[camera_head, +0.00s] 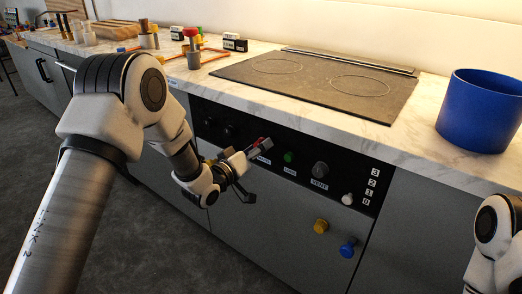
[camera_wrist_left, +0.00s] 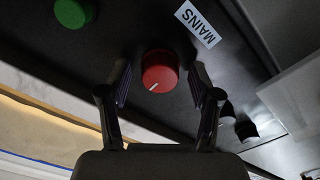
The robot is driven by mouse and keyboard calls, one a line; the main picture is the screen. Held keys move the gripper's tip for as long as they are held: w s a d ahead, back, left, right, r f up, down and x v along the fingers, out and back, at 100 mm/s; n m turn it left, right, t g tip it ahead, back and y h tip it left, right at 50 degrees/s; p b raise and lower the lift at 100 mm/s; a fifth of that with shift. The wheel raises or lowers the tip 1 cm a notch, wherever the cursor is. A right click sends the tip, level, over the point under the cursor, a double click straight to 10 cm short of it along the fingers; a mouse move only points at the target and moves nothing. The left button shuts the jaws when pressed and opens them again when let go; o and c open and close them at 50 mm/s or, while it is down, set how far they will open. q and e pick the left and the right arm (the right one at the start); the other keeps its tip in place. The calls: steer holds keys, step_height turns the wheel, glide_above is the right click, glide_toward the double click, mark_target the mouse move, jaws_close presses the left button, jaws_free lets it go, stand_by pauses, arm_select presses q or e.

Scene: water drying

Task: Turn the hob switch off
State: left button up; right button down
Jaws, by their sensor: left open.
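A black control panel (camera_head: 232,129) on the front of the counter carries several knobs. A red knob (camera_wrist_left: 160,72) with a white pointer mark sits by a label reading MAINS (camera_wrist_left: 198,24). A green knob (camera_head: 289,157) is to its right in the head view and partly shows at the top left of the wrist view (camera_wrist_left: 74,12). I cannot clearly read the green knob's label. My left gripper (camera_wrist_left: 160,90) is open, with its fingers on either side of the red knob; I cannot tell whether they touch it. My right gripper is out of view.
A dark hob (camera_head: 325,80) is set into the marble counter above the panel. A blue pot (camera_head: 480,112) stands at the right. A grey knob (camera_head: 320,169) is right of the green one.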

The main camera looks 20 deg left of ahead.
arm_select(q)
steer(key=shift+w+d, duration=0.2)
steer(key=shift+w, duration=0.4)
steer(key=c, duration=1.2)
steer(key=shift+o, duration=0.2)
steer(key=shift+m, duration=0.3)
steer(key=m, duration=0.8)
steer(key=shift+b, duration=0.3)
steer(key=m+b, duration=0.1)
steer(key=m, duration=0.3)
steer(key=shift+m, duration=0.3)
steer(key=shift+m+b, duration=0.5)
steer(key=shift+m, duration=1.8)
